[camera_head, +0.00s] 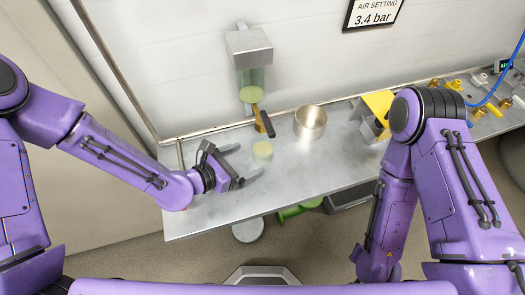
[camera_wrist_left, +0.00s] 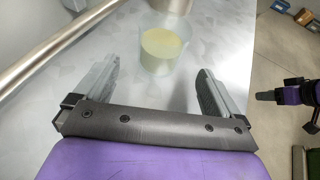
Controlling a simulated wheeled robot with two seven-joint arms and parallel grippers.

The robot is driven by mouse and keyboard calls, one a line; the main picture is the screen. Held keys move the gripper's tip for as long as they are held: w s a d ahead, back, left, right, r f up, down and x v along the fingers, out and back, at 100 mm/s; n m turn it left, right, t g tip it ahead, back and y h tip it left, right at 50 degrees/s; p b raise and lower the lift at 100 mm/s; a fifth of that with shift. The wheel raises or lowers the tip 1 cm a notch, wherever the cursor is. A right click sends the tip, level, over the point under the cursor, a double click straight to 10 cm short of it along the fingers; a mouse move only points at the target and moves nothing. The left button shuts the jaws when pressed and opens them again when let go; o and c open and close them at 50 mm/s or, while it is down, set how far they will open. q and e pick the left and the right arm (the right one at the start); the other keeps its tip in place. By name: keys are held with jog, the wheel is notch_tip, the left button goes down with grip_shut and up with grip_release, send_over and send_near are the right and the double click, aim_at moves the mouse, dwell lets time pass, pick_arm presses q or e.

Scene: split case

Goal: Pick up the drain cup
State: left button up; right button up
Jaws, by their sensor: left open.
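The drain cup (camera_head: 262,151) is a small clear cup with pale yellow contents, upright on the grey bench. It also shows in the left wrist view (camera_wrist_left: 163,50), top centre. My left gripper (camera_head: 249,161) is open and empty, low over the bench on the near left side of the cup. In the left wrist view its two fingers (camera_wrist_left: 157,68) point toward the cup, one to each side of its line. The cup is just beyond the fingertips, with no visible contact. A purple and black part of my right arm (camera_wrist_left: 285,95) shows at right; its jaws are unclear.
A round brassy metal pot (camera_head: 310,122) stands behind and right of the cup. A wall-mounted grey unit with a greenish bowl (camera_head: 251,82) and a brass valve with a black handle (camera_head: 264,122) hangs behind. A yellow-topped block (camera_head: 379,103) stands farther right. The bench's left front (camera_head: 205,218) is clear.

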aim_at(271, 148)
pick_arm(q)
jog(key=shift+x, duration=1.1)
jog(key=x, duration=0.1)
jog(key=p+x, duration=0.1)
jog(key=x, duration=0.3)
jog(key=shift+w+d+r+p, duration=0.2)
jog(key=shift+r+p, duration=0.1)
jog(key=shift+r, duration=0.05)
jog(key=shift+s+a, duration=0.1)
jog(key=shift+c, duration=1.2)
jog(key=c, duration=1)
jog(key=shift+r, duration=0.25)
